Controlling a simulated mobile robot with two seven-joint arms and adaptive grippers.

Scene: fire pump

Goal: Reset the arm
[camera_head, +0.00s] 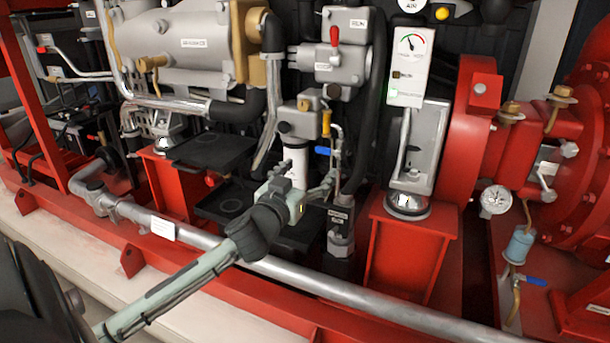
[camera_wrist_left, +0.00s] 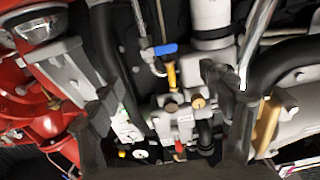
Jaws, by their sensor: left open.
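My left gripper (camera_head: 308,180) is open and empty in the head view, at the end of a pale green arm reaching in from the lower left. It is in front of a white cylinder (camera_head: 298,158) on the pump and partly covers it. In the left wrist view, the gripper's dark fingers (camera_wrist_left: 168,125) stand apart at either side, with nothing held between them. Contact with the pump cannot be told. My right gripper is not in view.
A red lever (camera_head: 334,36) sits higher up. A grey pipe (camera_head: 330,290) runs along the red frame in front. A gauge (camera_head: 495,201) is at the right.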

